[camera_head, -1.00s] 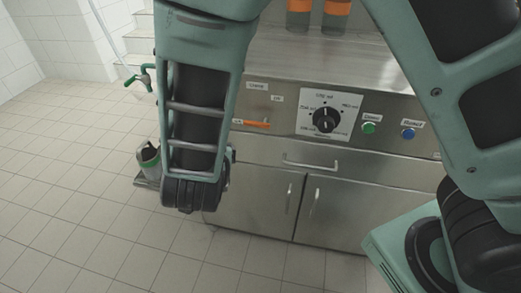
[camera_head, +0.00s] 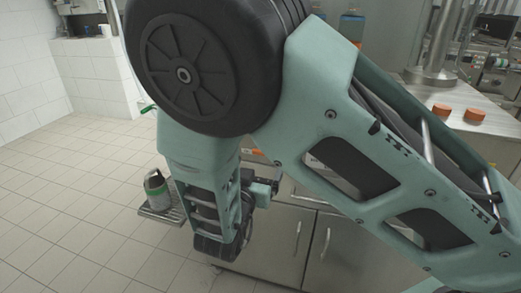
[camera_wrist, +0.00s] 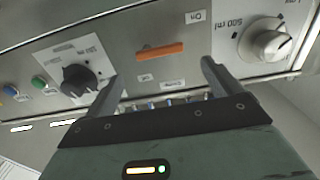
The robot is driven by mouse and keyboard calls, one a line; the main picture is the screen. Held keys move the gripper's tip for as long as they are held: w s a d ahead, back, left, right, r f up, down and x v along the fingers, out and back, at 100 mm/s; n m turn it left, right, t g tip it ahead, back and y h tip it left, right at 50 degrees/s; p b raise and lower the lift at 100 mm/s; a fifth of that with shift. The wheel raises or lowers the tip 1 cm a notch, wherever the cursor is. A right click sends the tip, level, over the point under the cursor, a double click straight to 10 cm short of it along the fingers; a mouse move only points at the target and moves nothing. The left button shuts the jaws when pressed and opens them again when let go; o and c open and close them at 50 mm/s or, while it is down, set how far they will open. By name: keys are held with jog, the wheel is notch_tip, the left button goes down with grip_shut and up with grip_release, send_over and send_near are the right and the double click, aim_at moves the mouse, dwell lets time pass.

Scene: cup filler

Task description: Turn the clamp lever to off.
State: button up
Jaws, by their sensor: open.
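The orange clamp lever (camera_wrist: 160,50) lies sideways on the steel panel in the wrist view. Its right end is nearest the "On" label (camera_wrist: 195,17). The "Off" label (camera_wrist: 145,77) is below it, close to the "Clamp" label (camera_wrist: 172,85). My gripper (camera_wrist: 161,69) is open and empty, its two fingers either side of the lever in the picture. The fingertips appear apart from the lever; the exact gap is hard to tell. In the head view my gripper (camera_head: 268,186) is at the panel front, and my arm hides the lever.
A black dial (camera_wrist: 80,80) is left of the lever and a white "500 ml" knob (camera_wrist: 265,45) is right of it. Green (camera_wrist: 38,82) and blue (camera_wrist: 10,91) buttons sit farther left.

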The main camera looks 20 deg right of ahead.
jog(key=x, duration=0.7)
jog(key=shift+w+d, duration=0.2)
jog(key=shift+w, duration=0.1)
jog(key=c, duration=1)
